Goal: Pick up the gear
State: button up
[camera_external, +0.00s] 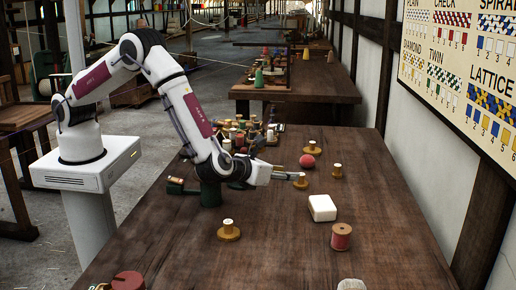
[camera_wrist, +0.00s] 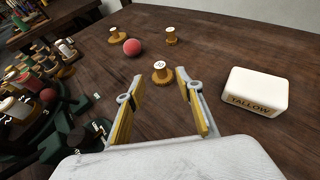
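No toothed wheel can be made out for certain. Several small brass-coloured pieces have a wide round base and a hub with a pale top. One such piece (camera_wrist: 161,74) lies straight ahead of my gripper (camera_wrist: 160,92) in the wrist view; it also shows just beyond the fingertips in the external view (camera_external: 302,182). Two more (camera_wrist: 171,38) (camera_wrist: 117,34) stand farther off, and another (camera_external: 228,232) stands nearer the external camera. My gripper is open, low over the table, with nothing seen between its fingers. I cannot tell which piece is the gear.
A white tallow block (camera_wrist: 256,92) lies right of my gripper. A red ball (camera_wrist: 132,46) sits ahead to the left. A crowded stand of spools (camera_wrist: 30,75) is at the left. A red-wound spool (camera_external: 341,237) stands nearer the external camera. The table's middle front (camera_external: 270,265) is clear.

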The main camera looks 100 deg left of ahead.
aim_at(298, 185)
jog(key=shift+a, duration=0.1)
jog(key=shift+x, duration=1.2)
jog(key=shift+w+f, duration=0.1)
jog(key=shift+f, duration=0.05)
jog(key=shift+f+x, duration=0.2)
jog(key=shift+x, duration=0.8)
jog(key=shift+f+x, duration=0.15)
jog(key=shift+x, duration=0.85)
jog(key=shift+w+a+f, duration=0.2)
jog(key=shift+a, duration=0.15)
grip_shut()
